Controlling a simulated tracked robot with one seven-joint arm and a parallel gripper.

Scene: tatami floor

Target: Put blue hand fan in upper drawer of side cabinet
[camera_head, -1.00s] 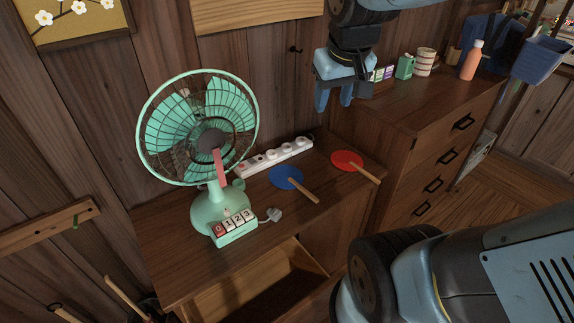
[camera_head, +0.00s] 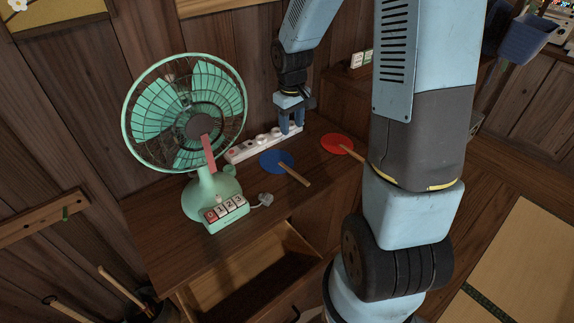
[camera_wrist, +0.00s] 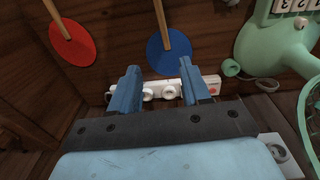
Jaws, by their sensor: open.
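The blue hand fan (camera_head: 274,160) lies flat on top of the side cabinet (camera_head: 170,262), its wooden handle pointing toward the front edge. It also shows in the wrist view (camera_wrist: 168,54), ahead of the fingertips. My gripper (camera_head: 291,128) is open and empty, fingers down, above the back of the cabinet top by the power strip. It appears just behind the blue fan in the head view and also shows in the wrist view (camera_wrist: 157,76). The upper drawer (camera_head: 255,290) of the cabinet is pulled open, and its visible inside looks empty.
A red hand fan (camera_head: 337,143) lies right of the blue one. A white power strip (camera_head: 250,148) lies along the wall. A green electric fan (camera_head: 205,190) stands at left, its plug (camera_head: 264,199) on the top. A taller cabinet adjoins at right, partly hidden by my arm.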

